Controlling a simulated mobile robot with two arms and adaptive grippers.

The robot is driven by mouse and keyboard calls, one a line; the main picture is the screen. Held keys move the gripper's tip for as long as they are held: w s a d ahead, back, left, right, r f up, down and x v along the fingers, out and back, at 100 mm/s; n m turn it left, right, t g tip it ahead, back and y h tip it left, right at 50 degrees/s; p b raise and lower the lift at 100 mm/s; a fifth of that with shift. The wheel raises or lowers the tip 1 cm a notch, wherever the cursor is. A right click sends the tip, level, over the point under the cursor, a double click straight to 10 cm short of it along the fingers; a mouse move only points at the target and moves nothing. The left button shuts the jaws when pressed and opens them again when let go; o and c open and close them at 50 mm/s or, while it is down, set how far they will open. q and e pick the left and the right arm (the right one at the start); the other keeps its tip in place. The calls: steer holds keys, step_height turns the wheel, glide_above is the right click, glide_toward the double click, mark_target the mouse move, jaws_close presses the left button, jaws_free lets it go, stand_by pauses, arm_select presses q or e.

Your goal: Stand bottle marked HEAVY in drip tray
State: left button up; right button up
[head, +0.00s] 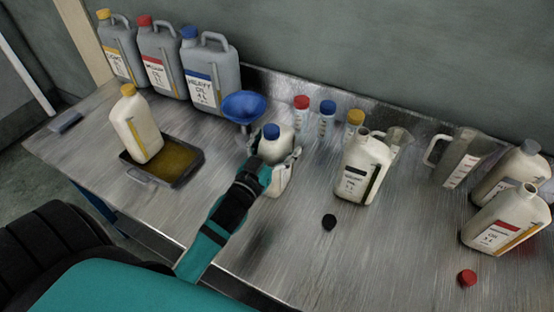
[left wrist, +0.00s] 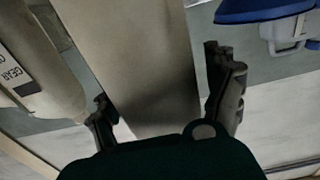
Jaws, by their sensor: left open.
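A cream bottle with a blue cap (head: 277,178) stands on the metal bench; its label is not visible. My left gripper (head: 275,158) is open around it, one finger on each side; whether they touch it is unclear. In the left wrist view the bottle's pale body (left wrist: 145,60) lies between the open fingers (left wrist: 168,100). The drip tray (head: 188,174) lies to the left, with amber oil in it. A cream bottle with a yellow cap (head: 137,127) stands at its left part. A large grey jug with a blue cap (head: 210,80) at the back reads HEAVY. My right gripper is not in view.
A blue funnel (head: 244,106) stands just behind the gripped-around bottle. Several capped containers, including a red-capped one (head: 302,115), line the back. Bare bench separates bottle and tray.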

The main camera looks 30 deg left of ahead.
arm_select(q)
steer(key=shift+w, duration=0.3)
steer(key=shift+c, duration=0.4)
steer(key=c, duration=1.6)
steer(key=shift+r, duration=0.15)
steer(key=shift+c, duration=0.5)
